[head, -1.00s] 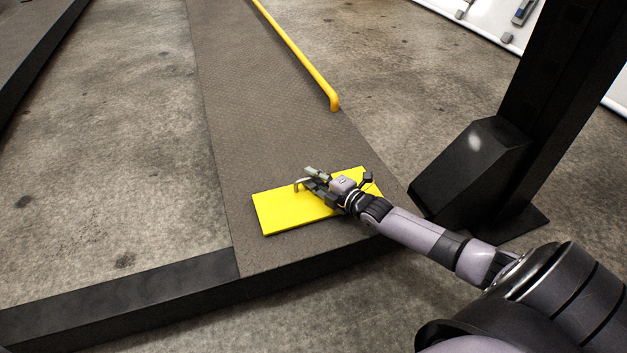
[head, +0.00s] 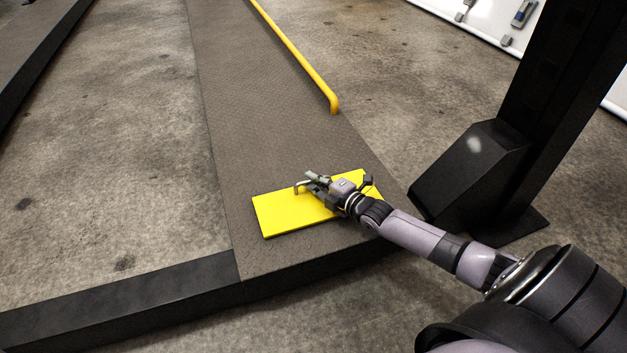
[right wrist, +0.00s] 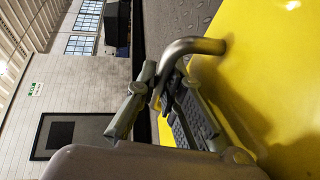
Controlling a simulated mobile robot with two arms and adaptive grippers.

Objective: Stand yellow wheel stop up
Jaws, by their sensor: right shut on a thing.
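The yellow wheel stop (head: 290,214) is a flat yellow plate lying on the end of the dark textured runway (head: 265,120). It also fills the right side of the right wrist view (right wrist: 285,90). A bent metal handle (right wrist: 198,46) rises from the plate. My right gripper (head: 313,183) is over the plate, shut on this handle; its fingers (right wrist: 170,100) close around the bar in the right wrist view. The gripper and wrist hide part of the plate's right half. My left gripper is not in view.
A yellow rail (head: 300,60) runs along the runway's right edge. A black post with a sloped foot (head: 475,175) stands at the right, near my right arm. A dark crossbar (head: 120,290) joins the runway at the front left. Bare concrete floor lies to the left.

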